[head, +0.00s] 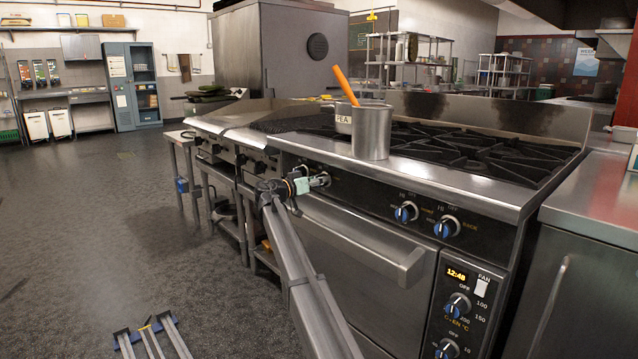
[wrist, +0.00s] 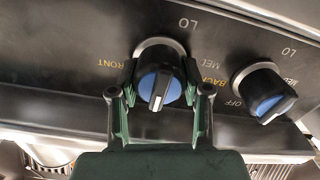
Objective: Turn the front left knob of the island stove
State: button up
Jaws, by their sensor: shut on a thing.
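The island stove (head: 460,200) is a steel range with black burner grates and a row of blue-faced knobs on its dark front panel. In the wrist view, the front left knob (wrist: 174,94), beside the yellow word FRONT, sits between the two green fingers of my gripper (wrist: 160,84). The gripper is shut on this knob, one finger on each side. The knob's pointer line stands nearly upright in that view. In the head view my gripper (head: 318,181) is at the left part of the panel, and it mostly hides the knob.
A second knob (wrist: 264,92), marked BACK, is close on the right in the wrist view. An oven handle (head: 375,250) juts out below the panel. A steel pot (head: 371,132) stands at the stove's front edge. The floor at left is mostly clear.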

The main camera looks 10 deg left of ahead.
jog(key=shift+w+r, duration=0.1)
jog(key=shift+w, duration=0.05)
jog(key=o, duration=1.2)
jog(key=shift+d, duration=0.1)
jog(key=shift+c, duration=0.2)
jog(key=v, duration=1.2)
